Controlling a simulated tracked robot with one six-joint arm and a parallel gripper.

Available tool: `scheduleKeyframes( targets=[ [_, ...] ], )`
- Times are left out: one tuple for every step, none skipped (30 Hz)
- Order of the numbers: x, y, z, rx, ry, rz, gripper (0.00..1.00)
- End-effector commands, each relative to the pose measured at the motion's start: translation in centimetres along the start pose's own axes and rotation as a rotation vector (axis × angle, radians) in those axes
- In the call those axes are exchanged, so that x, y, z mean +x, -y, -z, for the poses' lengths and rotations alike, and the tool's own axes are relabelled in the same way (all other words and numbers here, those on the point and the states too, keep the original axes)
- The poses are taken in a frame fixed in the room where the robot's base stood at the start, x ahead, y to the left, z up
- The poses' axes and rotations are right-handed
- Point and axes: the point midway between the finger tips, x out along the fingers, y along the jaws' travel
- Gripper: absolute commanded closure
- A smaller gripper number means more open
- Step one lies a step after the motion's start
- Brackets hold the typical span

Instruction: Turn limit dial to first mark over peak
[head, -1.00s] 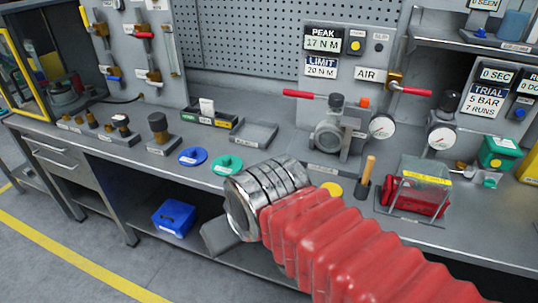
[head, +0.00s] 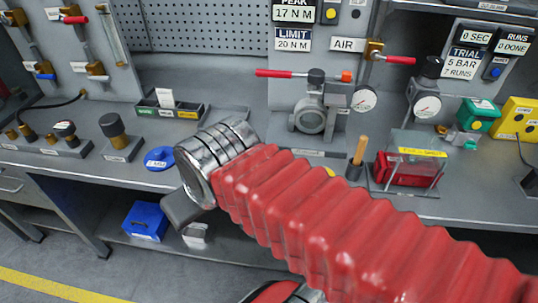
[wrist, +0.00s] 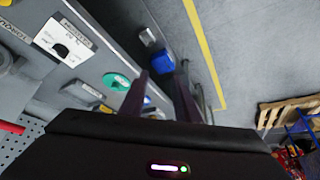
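The LIMIT display (head: 292,39) reads 20 N M in the head view. The PEAK display (head: 293,13) above it reads 17 N M and is cut by the top edge. A yellow button (head: 330,14) sits beside them. I cannot make out a dial marked as the limit dial. In the head view my red-sleeved arm and metal wrist reach over the bench front, hiding most of the gripper.
A wooden-handled tool (head: 360,151) and a clear guard over a red part (head: 406,174) stand to the right. A blue disc (head: 159,158) lies left of my wrist.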

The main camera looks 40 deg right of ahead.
Motion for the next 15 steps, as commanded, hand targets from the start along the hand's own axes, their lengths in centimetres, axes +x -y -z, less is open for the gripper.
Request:
scheduleKeyframes(
  targets=[
    [0.0, 0.0, 0.0, 0.000, 0.000, 0.000, 0.71],
    [0.0, 0.0, 0.0, 0.000, 0.000, 0.000, 0.71],
    [0.0, 0.0, 0.0, 0.001, 0.000, 0.000, 0.71],
    [0.0, 0.0, 0.0, 0.004, 0.001, 0.000, 0.71],
    [0.0, -0.1, 0.1, 0.010, 0.002, -0.001, 0.71],
    [0.0, -0.2, 0.2, 0.023, 0.004, -0.002, 0.71],
    [0.0, -0.3, 0.3, 0.038, 0.006, -0.002, 0.71],
    [0.0, -0.5, 0.4, 0.058, 0.010, -0.003, 0.71],
    [0.0, -0.8, 0.6, 0.095, 0.017, -0.006, 0.71],
    [0.1, -1.4, 0.7, 0.126, 0.024, -0.007, 0.71],
    [0.1, -1.8, 0.9, 0.165, 0.031, -0.010, 0.71],
    [0.1, -2.3, 1.2, 0.227, 0.041, -0.013, 0.71],
    [0.2, -2.8, 1.5, 0.278, 0.048, -0.017, 0.71],
    [0.2, -3.2, 1.8, 0.334, 0.057, -0.021, 0.71],
    [0.3, -3.9, 2.2, 0.415, 0.069, -0.025, 0.71]
  ],
)
